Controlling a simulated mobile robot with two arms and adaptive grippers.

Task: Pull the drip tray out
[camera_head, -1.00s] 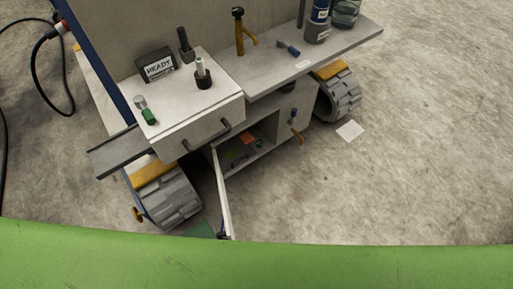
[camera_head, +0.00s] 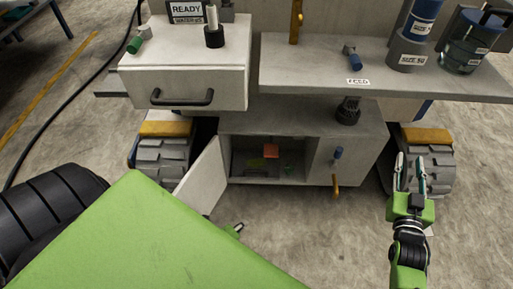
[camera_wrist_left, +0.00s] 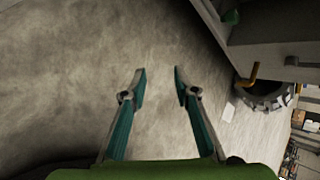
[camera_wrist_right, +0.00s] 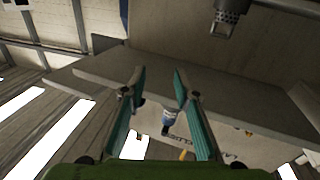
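A low grey cabinet has an open compartment with a dark tray-like floor (camera_head: 265,172); an orange block (camera_head: 271,151) shows inside. I cannot tell for sure whether that floor is the drip tray. The compartment's white door (camera_head: 205,178) stands swung open to the left. My right gripper (camera_head: 410,160) is open and empty, pointing up, right of the cabinet; its open fingers also show in the right wrist view (camera_wrist_right: 157,72). My left gripper (camera_wrist_left: 160,72) is open and empty over bare floor. In the head view the left arm is mostly hidden behind my green body.
A closed drawer with a black handle (camera_head: 182,98) is at upper left. A shelf marked FEED (camera_head: 300,72) overhangs the cabinet and carries bottles.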

